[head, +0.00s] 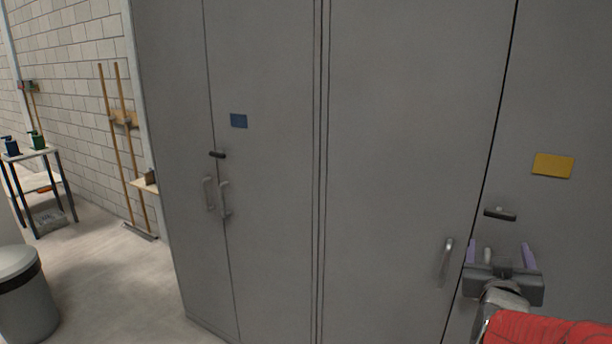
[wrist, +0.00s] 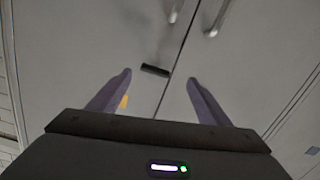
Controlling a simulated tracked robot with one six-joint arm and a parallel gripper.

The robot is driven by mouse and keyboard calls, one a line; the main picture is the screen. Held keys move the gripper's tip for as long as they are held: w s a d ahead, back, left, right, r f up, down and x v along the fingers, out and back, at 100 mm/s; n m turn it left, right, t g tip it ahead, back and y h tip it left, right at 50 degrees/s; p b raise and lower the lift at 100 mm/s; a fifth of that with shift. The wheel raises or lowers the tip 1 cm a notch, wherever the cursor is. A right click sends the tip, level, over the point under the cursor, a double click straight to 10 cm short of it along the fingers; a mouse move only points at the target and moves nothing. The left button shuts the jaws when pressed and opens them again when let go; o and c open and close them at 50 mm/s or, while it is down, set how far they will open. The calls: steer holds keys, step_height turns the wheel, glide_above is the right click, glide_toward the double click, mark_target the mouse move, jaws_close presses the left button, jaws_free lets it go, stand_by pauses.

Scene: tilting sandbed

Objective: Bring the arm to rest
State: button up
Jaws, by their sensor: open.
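My gripper (head: 500,245) is at the lower right in the head view, in front of the right-hand grey cabinet (head: 405,120). Its two purple fingers stand apart with nothing between them. In the wrist view the fingers (wrist: 160,76) point at the cabinet doors, one on each side of the door seam. A black latch (wrist: 155,70) shows beyond the fingertips, and two handles (wrist: 217,18) show at the top. The fingers look apart from the doors, but the exact gap is hard to tell. A red sleeve (head: 550,330) covers part of my arm.
A left cabinet with a blue label (head: 238,121) stands beside it, doors shut. A yellow label (head: 552,165) is on the right door. A bin (head: 24,295), a small table (head: 35,155) with bottles and long-handled tools (head: 122,140) are at left.

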steer(key=s+a+f+g+y, duration=0.3)
steer(key=a+f, duration=0.2)
steer(key=f, duration=0.1)
steer(key=s+a+f+g+y, duration=0.3)
steer(key=a+f, duration=0.2)
steer(key=f, duration=0.2)
steer(key=s+a+r+n+g+y, duration=0.1)
steer(key=s+a+r+n, duration=0.1)
steer(key=s+a, duration=0.5)
steer(key=s+a+r+n+g+y, duration=0.1)
steer(key=s+a+r+n+y, duration=0.1)
steer(key=s+a, duration=0.5)
steer(key=shift+a+n+g+y, duration=0.3)
steer(key=shift+a+n, duration=0.1)
steer(key=shift+a, duration=2.25)
steer(key=shift+r, duration=0.1)
